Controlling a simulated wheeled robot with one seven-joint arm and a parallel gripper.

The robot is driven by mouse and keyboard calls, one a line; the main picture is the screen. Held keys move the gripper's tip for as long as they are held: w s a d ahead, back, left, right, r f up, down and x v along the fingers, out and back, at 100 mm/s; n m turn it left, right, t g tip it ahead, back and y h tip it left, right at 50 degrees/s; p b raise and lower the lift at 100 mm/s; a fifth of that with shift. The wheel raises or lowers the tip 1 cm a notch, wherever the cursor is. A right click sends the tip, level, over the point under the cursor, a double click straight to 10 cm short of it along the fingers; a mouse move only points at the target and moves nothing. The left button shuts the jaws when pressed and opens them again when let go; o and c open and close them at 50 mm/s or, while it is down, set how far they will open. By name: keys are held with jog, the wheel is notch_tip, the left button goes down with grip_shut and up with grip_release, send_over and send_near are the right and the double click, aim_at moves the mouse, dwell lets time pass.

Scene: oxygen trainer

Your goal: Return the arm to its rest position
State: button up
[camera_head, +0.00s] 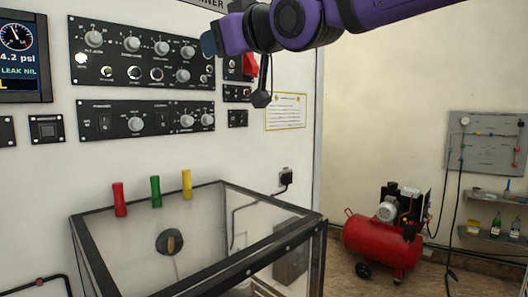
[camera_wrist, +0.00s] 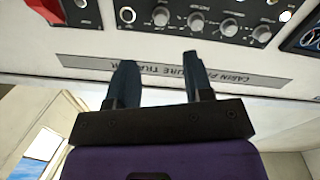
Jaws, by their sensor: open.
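My purple arm reaches in from the top right in the head view. My gripper (camera_head: 209,43) is at the upper edge of the panel, in front of the upper knob row's right end. In the wrist view my gripper (camera_wrist: 158,68) shows two dark fingers apart with nothing between them. Behind the fingers is the trainer's title strip (camera_wrist: 200,70), seen upside down. The upper black knob panel (camera_head: 140,55) carries several grey knobs, and part of it is behind my gripper.
A clear box (camera_head: 200,255) with a dark frame stands below the panel. Red (camera_head: 119,199), green (camera_head: 155,191) and yellow (camera_head: 187,184) handles stand at its back edge. A red compressor (camera_head: 383,242) is on the floor at right.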

jog(key=s+d+f+m+g+h, duration=0.1)
jog(key=d+f+m+h, duration=0.35)
jog(key=d+f, duration=0.65)
jog(key=s+d+f+m+h, duration=0.1)
jog(key=d+f+m+h, duration=0.4)
jog(key=d, duration=1.2)
jog(key=s+d+f+m+g+h, duration=0.3)
jog(key=s+d+f+g+h, duration=0.1)
jog(key=s+d+f, duration=0.9)
jog(key=s+f+g, duration=0.1)
jog(key=s+f, duration=0.1)
jog(key=s, duration=0.1)
jog(key=shift+s+g, duration=0.3)
jog(key=shift+g, duration=0.1)
jog(key=shift+m, duration=0.25)
